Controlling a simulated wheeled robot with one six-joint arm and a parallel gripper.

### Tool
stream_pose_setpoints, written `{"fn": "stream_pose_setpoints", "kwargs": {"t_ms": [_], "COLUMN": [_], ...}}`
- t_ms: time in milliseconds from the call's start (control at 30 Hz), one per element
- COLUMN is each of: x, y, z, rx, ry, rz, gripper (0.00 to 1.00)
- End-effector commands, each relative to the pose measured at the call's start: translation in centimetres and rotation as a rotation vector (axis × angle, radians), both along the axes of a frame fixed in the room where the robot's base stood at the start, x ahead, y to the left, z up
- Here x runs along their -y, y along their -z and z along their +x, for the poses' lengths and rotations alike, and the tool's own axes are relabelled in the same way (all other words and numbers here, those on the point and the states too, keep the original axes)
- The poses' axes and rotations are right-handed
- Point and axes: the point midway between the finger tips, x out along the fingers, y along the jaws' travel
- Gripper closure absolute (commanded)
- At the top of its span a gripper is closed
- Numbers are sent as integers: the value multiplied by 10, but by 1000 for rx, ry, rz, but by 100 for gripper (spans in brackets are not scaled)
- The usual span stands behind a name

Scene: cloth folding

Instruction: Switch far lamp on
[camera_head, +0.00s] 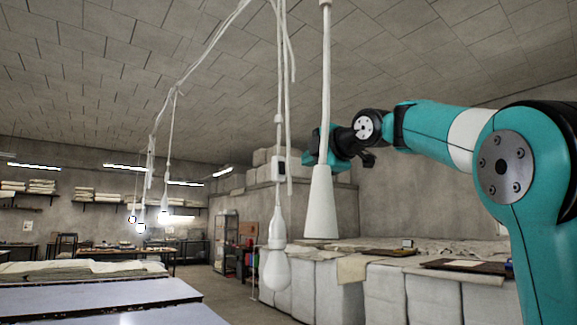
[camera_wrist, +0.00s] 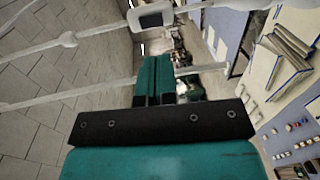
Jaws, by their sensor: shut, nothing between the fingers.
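A white inline switch box (camera_head: 279,168) with a dark face hangs on a cord in the middle of the head view. A white lamp socket with an unlit bulb (camera_head: 275,270) hangs below it. My gripper (camera_head: 309,158) is right of the switch box at nearly the same height, partly behind a white cord with a cone-shaped end (camera_head: 321,205). In the wrist view my gripper (camera_wrist: 155,62) has its teal fingers together and empty. The switch box (camera_wrist: 152,15) shows past the fingertips, apart from them in the picture. Which lamp counts as the far one is unclear.
Several white cords hang close around my gripper; one (camera_wrist: 60,97) crosses the wrist view. Small lit bulbs (camera_head: 163,217) hang at the far left. Cloth-covered blocks (camera_head: 330,285) stand below right, and tables (camera_head: 100,297) at lower left.

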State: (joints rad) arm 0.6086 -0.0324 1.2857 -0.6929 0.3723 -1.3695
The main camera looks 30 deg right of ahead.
Motion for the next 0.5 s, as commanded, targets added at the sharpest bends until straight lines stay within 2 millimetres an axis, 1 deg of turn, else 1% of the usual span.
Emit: {"fn": "stream_pose_setpoints", "kwargs": {"t_ms": [33, 200, 300, 400, 500], "x": [-2, -3, -3, -3, -3], "y": [-3, 2, 3, 6, 8], "z": [13, 48, 64, 76, 83], "rx": [-3, -4, -4, -3, -2], "ry": [-5, -4, -3, -2, 0], "rz": [5, 3, 3, 2, 2], "gripper": [100, 100, 100, 100, 100]}}
